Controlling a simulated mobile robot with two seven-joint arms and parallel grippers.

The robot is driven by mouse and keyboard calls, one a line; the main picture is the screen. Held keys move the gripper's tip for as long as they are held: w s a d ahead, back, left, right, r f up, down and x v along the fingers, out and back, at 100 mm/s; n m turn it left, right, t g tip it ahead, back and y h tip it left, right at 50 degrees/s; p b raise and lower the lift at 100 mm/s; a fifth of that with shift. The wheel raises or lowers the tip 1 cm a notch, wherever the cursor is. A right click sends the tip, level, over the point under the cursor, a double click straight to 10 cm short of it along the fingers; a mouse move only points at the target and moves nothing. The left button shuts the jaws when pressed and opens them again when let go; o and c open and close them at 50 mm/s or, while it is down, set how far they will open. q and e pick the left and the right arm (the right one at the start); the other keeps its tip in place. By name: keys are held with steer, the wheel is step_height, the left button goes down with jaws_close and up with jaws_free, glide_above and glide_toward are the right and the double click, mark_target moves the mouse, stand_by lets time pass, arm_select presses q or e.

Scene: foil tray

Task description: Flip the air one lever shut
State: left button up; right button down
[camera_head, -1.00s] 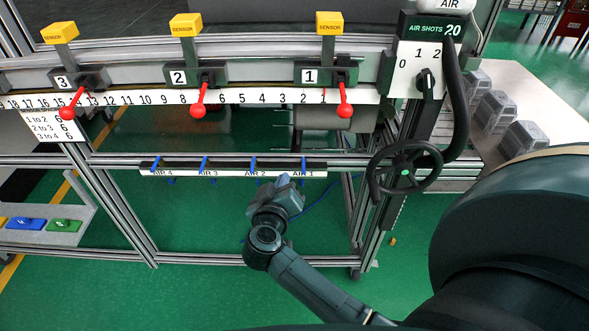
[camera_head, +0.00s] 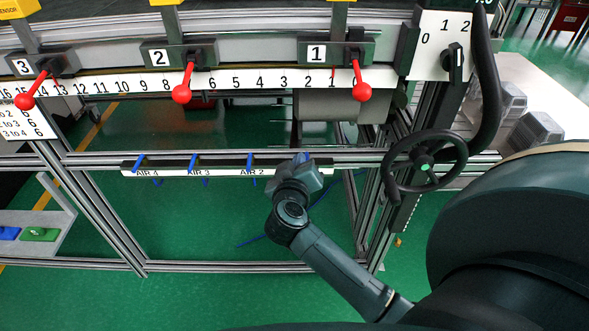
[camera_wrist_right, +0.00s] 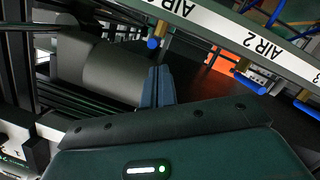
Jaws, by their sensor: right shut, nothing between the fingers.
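The valve strip (camera_head: 222,167) carries blue levers and labels. In the head view the AIR 1 label and most of its lever are hidden behind my right gripper (camera_head: 304,162). In the right wrist view the AIR 1 label shows at the top, with a blue lever (camera_wrist_right: 154,43) below its strip, its rounded end toward the fingers. My right gripper's fingers (camera_wrist_right: 155,86) are shut and empty, just below that lever's end in the picture; I cannot tell whether they touch. The AIR 2 lever (camera_head: 250,162) is left of the gripper. My left gripper is not in view.
Red-knobbed levers (camera_head: 362,91) stand along the number rail above. A black handwheel (camera_head: 425,162) is right of the gripper, on the frame post. Green floor (camera_head: 210,230) lies open below the strip. Blue and green blocks (camera_head: 38,234) sit at far left.

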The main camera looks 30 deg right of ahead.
arm_select(q)
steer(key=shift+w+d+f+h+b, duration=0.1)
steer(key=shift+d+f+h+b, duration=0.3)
steer(key=shift+b, duration=0.25)
arm_select(e)
steer(key=shift+s+d+f, duration=0.1)
steer(key=shift+d+f, duration=0.25)
steer(key=shift+f, duration=0.3)
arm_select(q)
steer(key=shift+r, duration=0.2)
